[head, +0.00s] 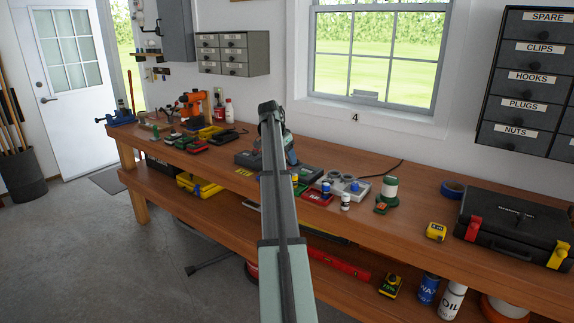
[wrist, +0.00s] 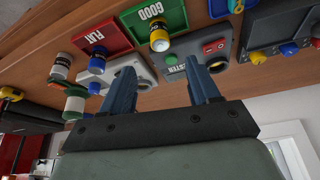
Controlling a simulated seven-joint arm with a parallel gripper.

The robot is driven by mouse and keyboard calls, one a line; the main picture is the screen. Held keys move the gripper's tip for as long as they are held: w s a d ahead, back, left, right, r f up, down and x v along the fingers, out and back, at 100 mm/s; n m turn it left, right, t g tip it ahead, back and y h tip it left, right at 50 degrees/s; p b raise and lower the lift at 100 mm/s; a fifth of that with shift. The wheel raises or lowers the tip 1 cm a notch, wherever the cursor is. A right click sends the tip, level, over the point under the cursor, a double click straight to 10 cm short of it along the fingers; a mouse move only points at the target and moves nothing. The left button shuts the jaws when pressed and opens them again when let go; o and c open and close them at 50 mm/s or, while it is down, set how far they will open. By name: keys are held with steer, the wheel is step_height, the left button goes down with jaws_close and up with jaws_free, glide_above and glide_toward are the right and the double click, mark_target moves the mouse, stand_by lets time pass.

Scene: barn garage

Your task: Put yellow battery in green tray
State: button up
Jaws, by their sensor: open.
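The yellow battery (wrist: 159,38) stands upright at the tester-side edge of the green tray (wrist: 174,12), marked GOOD. Its base appears to be inside the tray. In the head view the battery (head: 295,178) shows just right of my arm, and the arm hides part of the green tray (head: 300,188). My gripper (wrist: 159,68) is open, with nothing between its fingers. It is over the grey tester, apart from the battery. In the head view my gripper (head: 291,157) is mostly behind my arm.
The red FLAT tray (head: 316,198) is beside the green tray, with a blue battery (head: 326,187) at its edge. A white battery (head: 345,201) and a green lantern-like object (head: 388,190) stand to the right. A black toolbox (head: 515,228) is farther right. Tools crowd the bench's left.

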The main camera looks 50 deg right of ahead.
steer(key=w+a+f+n+y, duration=0.1)
steer(key=w+a+f+n, duration=0.2)
steer(key=a+f, duration=0.75)
steer(key=w+a+f+n+y, duration=0.15)
steer(key=w+a+f, duration=0.4)
steer(key=f, duration=0.85)
steer(key=s+a+f+n+g+y, duration=0.1)
steer(key=s+a+f+n, duration=0.15)
steer(key=a+f, duration=0.8)
steer(key=s+a+f+n, duration=0.2)
steer(key=a+f+n, duration=0.1)
steer(key=a+f, duration=0.8)
steer(key=s+a+f+n+g, duration=0.1)
steer(key=s+a+f+n, duration=0.1)
steer(key=s+a+f, duration=0.4)
steer(key=s+a+f+n+g+y, duration=0.1)
steer(key=s+a+f, duration=0.25)
steer(key=a, duration=0.45)
steer(key=s+a+f+n, duration=0.2)
steer(key=s+a+f, duration=0.2)
steer(key=s+a, duration=0.3)
steer(key=s+a+f+n+g, duration=0.1)
steer(key=s+a+f+n, duration=0.1)
steer(key=s+a, duration=0.4)
steer(key=s+a+f+n+g, duration=0.2)
steer(key=s+a, duration=0.4)
steer(key=s, duration=0.9)
steer(key=shift+s+a+f+n, duration=0.15)
steer(key=shift+f+n, duration=0.45)
steer(key=shift+f, duration=0.1)
